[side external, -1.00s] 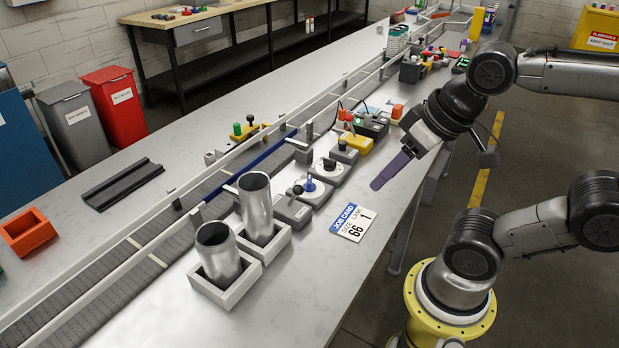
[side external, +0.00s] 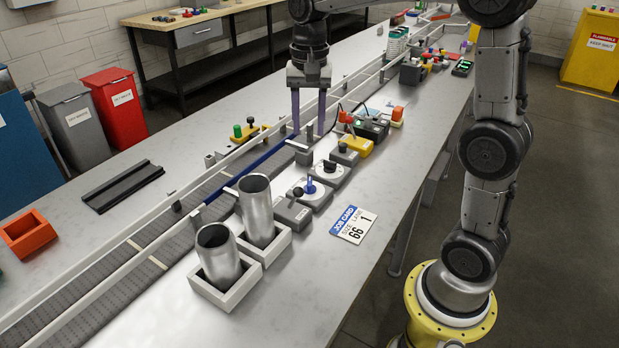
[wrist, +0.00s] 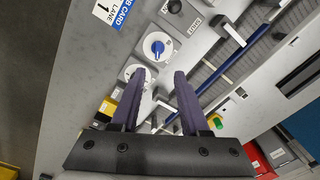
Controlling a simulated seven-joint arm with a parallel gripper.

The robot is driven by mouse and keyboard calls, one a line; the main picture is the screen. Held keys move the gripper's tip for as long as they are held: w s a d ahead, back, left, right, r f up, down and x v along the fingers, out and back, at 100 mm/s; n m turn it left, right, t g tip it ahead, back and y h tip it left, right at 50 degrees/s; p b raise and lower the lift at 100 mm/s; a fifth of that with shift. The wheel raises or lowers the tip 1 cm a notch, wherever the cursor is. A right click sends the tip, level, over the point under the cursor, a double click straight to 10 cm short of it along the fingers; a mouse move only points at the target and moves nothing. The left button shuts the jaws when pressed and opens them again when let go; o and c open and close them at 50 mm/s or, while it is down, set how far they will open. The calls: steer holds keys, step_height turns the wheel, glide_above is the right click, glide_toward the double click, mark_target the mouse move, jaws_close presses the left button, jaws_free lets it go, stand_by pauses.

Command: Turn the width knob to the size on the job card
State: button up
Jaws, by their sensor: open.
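The job card (side external: 354,225) lies on the bench and reads SIZE 66, LANE 1. Part of it shows in the wrist view (wrist: 113,14). A blue knob (side external: 310,187) stands on a white dial; it also shows in the wrist view (wrist: 157,46). Behind it a black knob (side external: 329,165) sits on another white dial, partly hidden by a finger in the wrist view. I cannot read which knob is for width. My gripper (side external: 308,128) points down, open and empty, above the conveyor side of the knob row. Its purple fingers (wrist: 160,75) touch neither knob.
Two metal cans (side external: 257,208) (side external: 218,253) stand in white holders near the front. A grey box with a black lever (side external: 294,206) is beside the blue knob. A yellow box (side external: 357,146) stands behind. Conveyor rails (side external: 150,225) run alongside. The bench's right front is clear.

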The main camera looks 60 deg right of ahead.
mark_target(309, 182)
steer(key=f, duration=1.4)
steer(key=shift+d+f, duration=0.2)
steer(key=shift+f, duration=0.1)
jaws_close()
